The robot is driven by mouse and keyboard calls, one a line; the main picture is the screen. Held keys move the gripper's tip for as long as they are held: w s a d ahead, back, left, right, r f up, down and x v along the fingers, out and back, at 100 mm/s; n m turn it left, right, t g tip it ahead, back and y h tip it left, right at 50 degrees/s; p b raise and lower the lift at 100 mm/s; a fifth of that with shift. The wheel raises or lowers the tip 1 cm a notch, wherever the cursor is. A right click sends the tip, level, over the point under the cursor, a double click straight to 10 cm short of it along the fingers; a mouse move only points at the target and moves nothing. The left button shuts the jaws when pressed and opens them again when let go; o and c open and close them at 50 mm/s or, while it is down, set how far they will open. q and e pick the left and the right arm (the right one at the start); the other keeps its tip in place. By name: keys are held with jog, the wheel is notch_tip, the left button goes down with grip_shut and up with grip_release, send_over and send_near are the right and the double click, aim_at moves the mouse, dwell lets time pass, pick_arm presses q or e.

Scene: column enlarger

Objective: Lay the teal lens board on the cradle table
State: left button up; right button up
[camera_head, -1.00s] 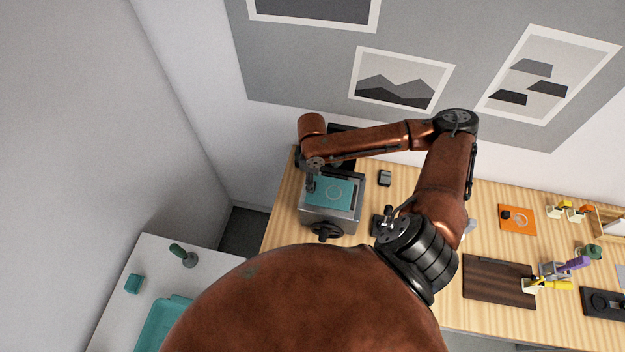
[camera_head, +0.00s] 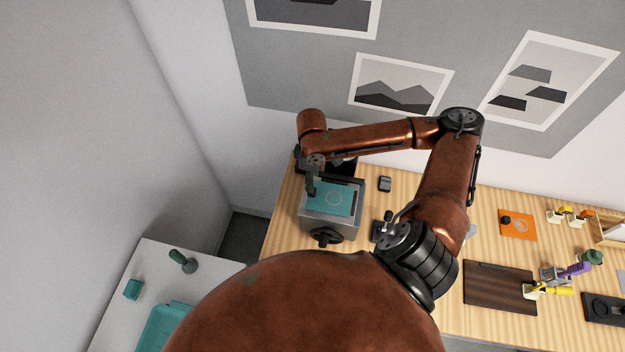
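The teal lens board (camera_head: 337,198), with a pale ring on its face, is at the top of the grey box-like cradle table (camera_head: 330,222). Its edges look nearly in line with the table's top. I cannot tell whether it rests there or is held just above. The arm reaches over from the right.
A black handwheel (camera_head: 326,237) sticks out of the cradle table's front. A small dark block (camera_head: 385,184) lies to its right. An orange board (camera_head: 517,225) and a dark brown board (camera_head: 498,286) lie farther right. A white side table (camera_head: 130,290) holds a teal tray (camera_head: 160,328).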

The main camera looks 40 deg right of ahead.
jog(key=shift+r, duration=0.65)
notch_tip(320, 180, up, 12)
dwell(0.6)
dwell(0.6)
